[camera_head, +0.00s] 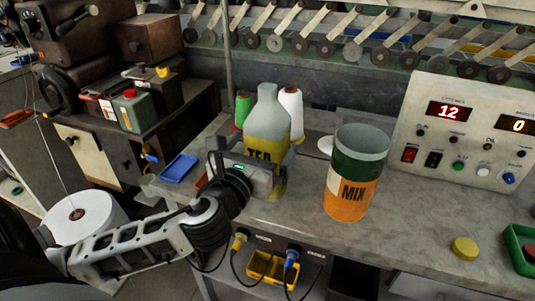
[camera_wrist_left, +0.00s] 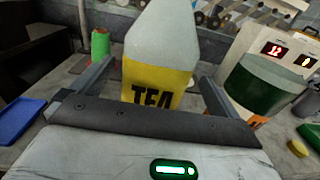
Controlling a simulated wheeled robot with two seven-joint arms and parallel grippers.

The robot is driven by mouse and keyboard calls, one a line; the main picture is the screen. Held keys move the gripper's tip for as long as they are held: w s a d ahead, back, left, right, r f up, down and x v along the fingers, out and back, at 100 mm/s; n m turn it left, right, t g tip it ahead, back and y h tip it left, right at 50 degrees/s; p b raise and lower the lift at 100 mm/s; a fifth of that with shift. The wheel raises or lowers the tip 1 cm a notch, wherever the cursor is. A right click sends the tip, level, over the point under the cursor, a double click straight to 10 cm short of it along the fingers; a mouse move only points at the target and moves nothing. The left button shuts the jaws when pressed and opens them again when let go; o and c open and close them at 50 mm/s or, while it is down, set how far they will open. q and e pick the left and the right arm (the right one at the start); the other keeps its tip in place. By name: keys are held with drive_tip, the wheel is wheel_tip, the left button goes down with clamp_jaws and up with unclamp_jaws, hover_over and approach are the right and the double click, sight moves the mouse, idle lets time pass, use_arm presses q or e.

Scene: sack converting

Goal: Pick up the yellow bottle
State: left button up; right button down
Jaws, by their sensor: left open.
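The yellow bottle (camera_head: 264,131) stands upright on the grey workbench, with a clear grey-white top and a yellow band lettered TEA. In the left wrist view the bottle (camera_wrist_left: 160,77) stands between the two fingers, with a visible gap on each side. My left gripper (camera_head: 248,165) is open, directly in front of the bottle at the height of its yellow band. Its fingers also show in the left wrist view (camera_wrist_left: 150,88), one to each side of the bottle. The bottle's lower part is partly hidden by the gripper. My right gripper is not in view.
A green, white and orange MIX container (camera_head: 352,190) stands right of the bottle. Green (camera_head: 243,108) and white (camera_head: 291,112) spools stand behind it. A blue tray (camera_head: 179,167) lies at left. A control panel (camera_head: 462,130) and a yellow disc (camera_head: 465,248) are at right.

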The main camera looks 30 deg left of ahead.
use_arm(q)
drive_tip(key=w, duration=0.2)
drive_tip(key=w+a, duration=0.1)
drive_tip(key=w, duration=0.1)
drive_tip(key=shift+w+a+r, duration=0.1)
drive_tip(key=shift+w+r, duration=0.05)
drive_tip(key=shift+c, duration=0.3)
drive_tip(key=c, duration=1.3)
drive_tip(key=shift+r+p, duration=0.1)
drive_tip(key=shift+p, duration=0.2)
